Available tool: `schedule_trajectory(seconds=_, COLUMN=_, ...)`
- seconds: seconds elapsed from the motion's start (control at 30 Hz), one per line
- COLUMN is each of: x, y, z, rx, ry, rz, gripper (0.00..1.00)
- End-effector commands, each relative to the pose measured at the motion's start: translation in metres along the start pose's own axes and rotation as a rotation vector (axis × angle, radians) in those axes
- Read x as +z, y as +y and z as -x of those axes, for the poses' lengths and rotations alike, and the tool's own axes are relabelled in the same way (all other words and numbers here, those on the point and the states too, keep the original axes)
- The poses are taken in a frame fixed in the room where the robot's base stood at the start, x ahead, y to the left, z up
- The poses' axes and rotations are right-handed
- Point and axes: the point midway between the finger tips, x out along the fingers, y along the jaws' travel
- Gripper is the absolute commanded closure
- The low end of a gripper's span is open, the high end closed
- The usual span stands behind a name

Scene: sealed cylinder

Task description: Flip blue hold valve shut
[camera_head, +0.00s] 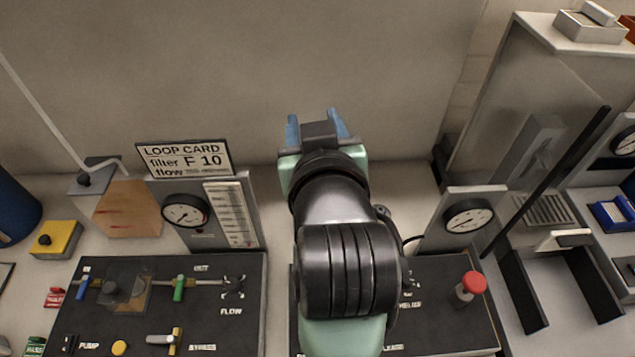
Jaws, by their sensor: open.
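My gripper (318,124) is open and empty, with its two blue fingers apart in front of the back wall. My arm covers much of the right black panel (450,325). I see no handle marked as hold; a blue one on that panel may be hidden behind my arm. A small blue valve handle (82,288) shows on the left black panel (228,325), near a label that seems to read IN. My gripper is up and to the right of this handle, well apart from it.
The left panel also has a green handle (179,288) and a yellow handle (176,341). A gauge (186,213) and a loop card (186,159) stand behind it. A red knob (470,286) rises from the right panel. A black bar (548,180) slants at the right.

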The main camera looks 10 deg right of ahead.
Motion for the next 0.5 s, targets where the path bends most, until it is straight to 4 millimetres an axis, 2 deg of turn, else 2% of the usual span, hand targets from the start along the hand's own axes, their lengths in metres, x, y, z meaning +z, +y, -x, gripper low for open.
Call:
schedule_trajectory(seconds=0.03, x=0.057, y=0.005, z=-0.002, rx=-0.011, ry=-0.183, rz=0.005, gripper=0.51)
schedule_trajectory(seconds=0.1, x=0.125, y=0.007, z=0.006, rx=-0.042, ry=-0.401, rz=0.01, gripper=0.51)
schedule_trajectory(seconds=0.2, x=0.199, y=0.006, z=0.031, rx=-0.089, ry=-0.646, rz=0.008, gripper=0.51)
schedule_trajectory(seconds=0.3, x=0.243, y=0.005, z=0.054, rx=-0.128, ry=-0.805, rz=0.0, gripper=0.51)
schedule_trajectory(seconds=0.4, x=0.264, y=0.003, z=0.067, rx=-0.149, ry=-0.881, rz=-0.005, gripper=0.51)
schedule_trajectory(seconds=0.5, x=0.272, y=0.002, z=0.067, rx=-0.156, ry=-0.899, rz=-0.006, gripper=0.51)
